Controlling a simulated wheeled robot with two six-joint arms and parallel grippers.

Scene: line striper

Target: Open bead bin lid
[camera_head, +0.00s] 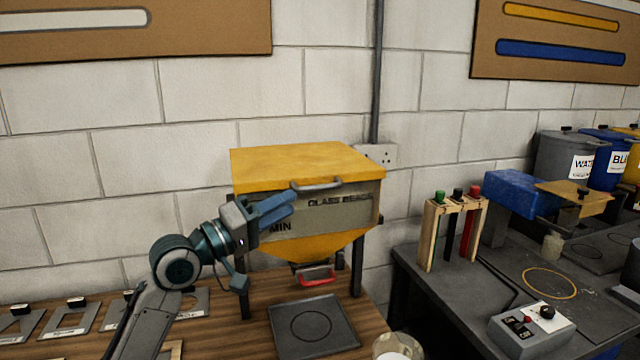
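The bead bin (345,213) stands on the wooden bench against the wall. It has a grey body marked "GLASS BEADS" and a yellow hopper bottom. Its yellow lid (300,163) is down and looks closed, with a grey bar handle (317,186) on the front edge. My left gripper (290,202) is in front of the bin, its blue fingers pointing right, just below and left of the handle. The fingers look close together, but their gap is not clear, and I see nothing held. They hide part of the bin's lettering. My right gripper is out of view.
A red handle (318,277) hangs under the hopper above a dark square plate (313,325). Stencil plates (68,320) lie at left. A white container (397,346) is at the front edge. A dark table at right holds a wooden rack (455,232) and a control box (532,330).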

